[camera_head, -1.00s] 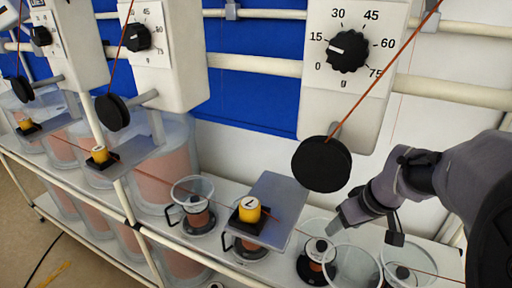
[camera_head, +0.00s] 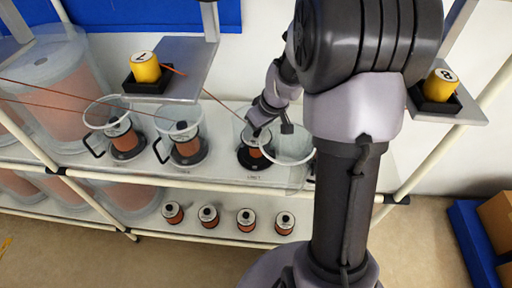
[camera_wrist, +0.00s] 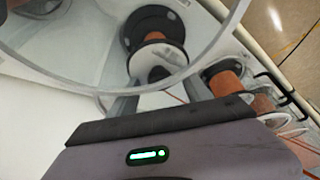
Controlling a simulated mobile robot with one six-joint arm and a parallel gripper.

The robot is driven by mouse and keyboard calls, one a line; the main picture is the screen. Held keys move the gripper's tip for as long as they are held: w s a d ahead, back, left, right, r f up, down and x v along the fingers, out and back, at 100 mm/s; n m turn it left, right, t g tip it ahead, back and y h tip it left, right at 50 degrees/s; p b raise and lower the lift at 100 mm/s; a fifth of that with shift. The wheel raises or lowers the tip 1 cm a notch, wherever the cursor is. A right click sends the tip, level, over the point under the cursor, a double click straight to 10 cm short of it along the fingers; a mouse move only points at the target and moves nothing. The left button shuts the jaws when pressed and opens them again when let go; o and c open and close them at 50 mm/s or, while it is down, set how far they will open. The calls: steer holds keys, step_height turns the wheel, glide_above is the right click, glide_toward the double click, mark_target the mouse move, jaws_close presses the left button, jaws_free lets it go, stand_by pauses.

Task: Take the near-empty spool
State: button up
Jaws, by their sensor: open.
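In the head view a copper-wound spool (camera_head: 254,152) stands on a black base on the upper shelf, under my gripper (camera_head: 257,130). In the wrist view the same spool (camera_wrist: 156,36) shows a white top with a dark knob, orange winding and a black base. My gripper (camera_wrist: 158,97) is open, with its fingers on either side of the spool's top; I cannot tell if they touch it. A clear funnel (camera_head: 290,145) stands beside it and covers part of the wrist view. How much wire is left on the spool is unclear.
Two more copper spools (camera_head: 126,142) and (camera_head: 188,149) stand under clear funnels to the left. Several spare spools (camera_head: 209,216) stand on the lower shelf. A yellow-capped weight (camera_head: 146,67) sits on a grey plate. Another (camera_head: 441,86) sits at right.

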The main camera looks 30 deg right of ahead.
steer(key=shift+r, duration=0.15)
steer(key=shift+c, duration=0.7)
jaws_close()
stand_by(0.5)
